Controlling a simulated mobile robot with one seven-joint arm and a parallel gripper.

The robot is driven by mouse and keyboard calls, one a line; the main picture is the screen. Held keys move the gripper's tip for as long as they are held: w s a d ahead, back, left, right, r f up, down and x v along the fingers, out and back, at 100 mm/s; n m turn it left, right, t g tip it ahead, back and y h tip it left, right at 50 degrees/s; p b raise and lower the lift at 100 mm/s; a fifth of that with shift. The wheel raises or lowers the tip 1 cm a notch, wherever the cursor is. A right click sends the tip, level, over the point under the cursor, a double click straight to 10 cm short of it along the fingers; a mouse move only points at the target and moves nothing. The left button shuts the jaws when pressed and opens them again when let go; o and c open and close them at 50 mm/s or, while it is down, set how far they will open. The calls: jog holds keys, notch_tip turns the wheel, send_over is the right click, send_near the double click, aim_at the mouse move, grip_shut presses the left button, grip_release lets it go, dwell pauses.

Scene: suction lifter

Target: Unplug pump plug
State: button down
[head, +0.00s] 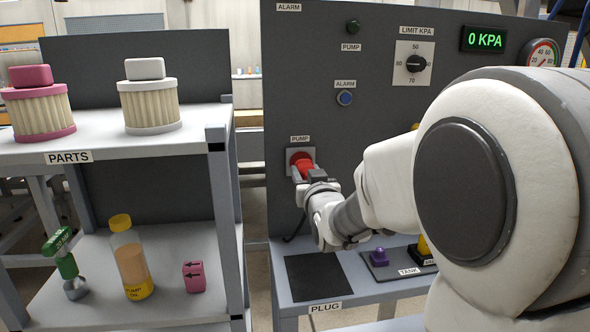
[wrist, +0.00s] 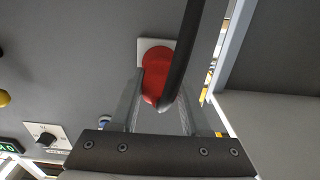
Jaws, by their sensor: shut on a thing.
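The red pump plug (head: 302,163) is at the socket under the PUMP label on the dark grey panel. In the wrist view the red plug (wrist: 156,76) sits against the white socket plate (wrist: 147,44), with a dark cable (wrist: 186,55) hanging from it. My gripper (head: 299,174) reaches it from the right and is shut on the plug. In the wrist view its two fingers (wrist: 160,103) stand on either side of the plug. I cannot tell whether the plug's prongs are fully seated.
A black pad (head: 315,277) marked PLUG lies on the shelf below. A purple fitting (head: 379,257) stands by the TANK label. The PARTS rack (head: 105,140) at left holds two filters, a bottle and a green-handled tool. The display (head: 484,39) reads 0 KPA.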

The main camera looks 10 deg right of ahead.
jog(key=shift+s+b, duration=0.35)
jog(key=shift+s, duration=1.2)
jog(key=shift+s+a+f, duration=0.1)
jog(key=shift+f, duration=0.05)
